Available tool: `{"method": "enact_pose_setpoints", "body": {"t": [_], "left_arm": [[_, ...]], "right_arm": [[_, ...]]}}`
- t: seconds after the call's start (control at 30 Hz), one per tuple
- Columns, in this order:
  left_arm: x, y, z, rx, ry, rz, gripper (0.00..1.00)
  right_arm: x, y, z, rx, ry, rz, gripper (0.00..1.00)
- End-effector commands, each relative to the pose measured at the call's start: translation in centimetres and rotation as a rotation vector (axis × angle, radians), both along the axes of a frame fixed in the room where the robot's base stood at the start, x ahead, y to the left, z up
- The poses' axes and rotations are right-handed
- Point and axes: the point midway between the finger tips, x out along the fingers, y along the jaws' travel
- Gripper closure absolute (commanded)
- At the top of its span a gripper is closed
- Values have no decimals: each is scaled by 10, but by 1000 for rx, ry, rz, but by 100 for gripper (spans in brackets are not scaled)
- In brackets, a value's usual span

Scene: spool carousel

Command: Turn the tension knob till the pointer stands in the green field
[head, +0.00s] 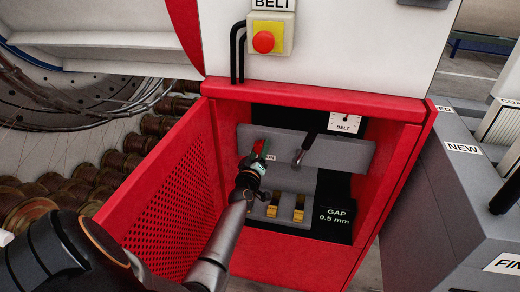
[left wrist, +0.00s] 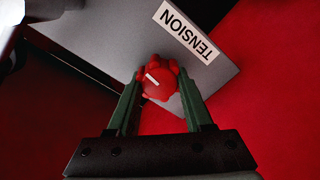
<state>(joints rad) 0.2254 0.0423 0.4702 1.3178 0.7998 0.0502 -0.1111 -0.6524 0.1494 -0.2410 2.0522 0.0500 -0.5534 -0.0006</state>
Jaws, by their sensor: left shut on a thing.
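The red, lobed tension knob (left wrist: 158,83) sits at the corner of a grey panel by the TENSION label (left wrist: 188,31) in the left wrist view. A short white line marks its face. My left gripper (left wrist: 160,92) has a green finger on each side of the knob and is shut on it. In the head view the gripper (head: 257,152) reaches into the red cabinet and mostly hides the knob. I see no green field clearly. My right gripper is not in view.
A lever with a black handle (head: 308,142) stands right of my gripper. Below are yellow blocks (head: 298,214) and a GAP 0.5 mm display (head: 334,214). The perforated red door (head: 170,190) stands open at left. A red emergency button (head: 263,42) is above.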

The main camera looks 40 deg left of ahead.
Motion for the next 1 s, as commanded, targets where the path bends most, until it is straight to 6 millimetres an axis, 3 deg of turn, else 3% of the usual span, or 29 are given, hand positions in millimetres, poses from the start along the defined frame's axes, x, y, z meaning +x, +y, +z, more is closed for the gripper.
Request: {"method": "enact_pose_setpoints", "body": {"t": [0.43,1.0], "left_arm": [[1,0,1,-224,-125,-2,100],[1,0,1,-264,-148,-2,100]], "right_arm": [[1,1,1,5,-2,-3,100],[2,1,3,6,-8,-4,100]]}}
